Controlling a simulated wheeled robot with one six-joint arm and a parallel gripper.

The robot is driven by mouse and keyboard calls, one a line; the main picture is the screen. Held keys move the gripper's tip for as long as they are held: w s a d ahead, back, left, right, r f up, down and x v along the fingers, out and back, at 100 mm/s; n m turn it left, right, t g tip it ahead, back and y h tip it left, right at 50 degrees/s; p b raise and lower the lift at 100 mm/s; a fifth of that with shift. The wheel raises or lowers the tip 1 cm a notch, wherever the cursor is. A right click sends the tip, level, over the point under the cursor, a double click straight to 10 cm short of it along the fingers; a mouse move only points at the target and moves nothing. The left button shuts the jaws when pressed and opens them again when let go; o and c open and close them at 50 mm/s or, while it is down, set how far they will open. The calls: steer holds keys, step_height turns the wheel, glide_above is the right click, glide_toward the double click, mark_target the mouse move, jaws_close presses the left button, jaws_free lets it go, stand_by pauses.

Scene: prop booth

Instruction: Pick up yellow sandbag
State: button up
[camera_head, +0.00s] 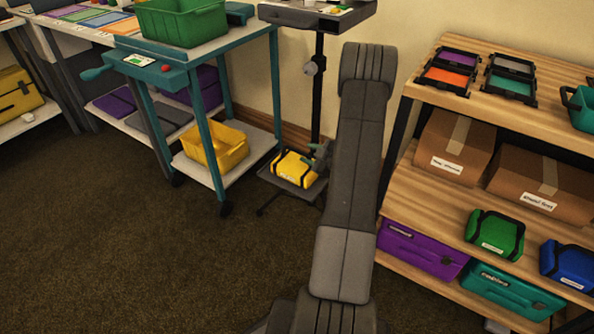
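The yellow sandbag (292,169) with black straps lies on the low grey shelf (302,188) at the foot of a black stand. My arm reaches away from me through the middle of the view, and its far end bends down out of sight. My gripper (319,160) shows only in part, at the right end of the sandbag and close to it. My arm hides part of the gripper. I cannot tell whether its fingers touch the sandbag or are open or shut.
A teal cart (222,145) with a yellow bin (215,147) on its lower shelf stands just left of the sandbag. The black pole (318,95) rises behind it. A wooden shelf unit (400,190) with boxes, a green sandbag (494,234) and a blue one (568,262) stands right. The carpet in front is clear.

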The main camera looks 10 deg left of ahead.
mark_target(301, 152)
steer(key=b+x, duration=0.1)
steer(key=x, duration=0.4)
steer(key=shift+s+a+f+b, duration=0.25)
steer(key=shift+b, duration=0.15)
steer(key=shift+w+a, duration=0.25)
jaws_close()
stand_by(0.8)
steer(key=shift+r, duration=0.15)
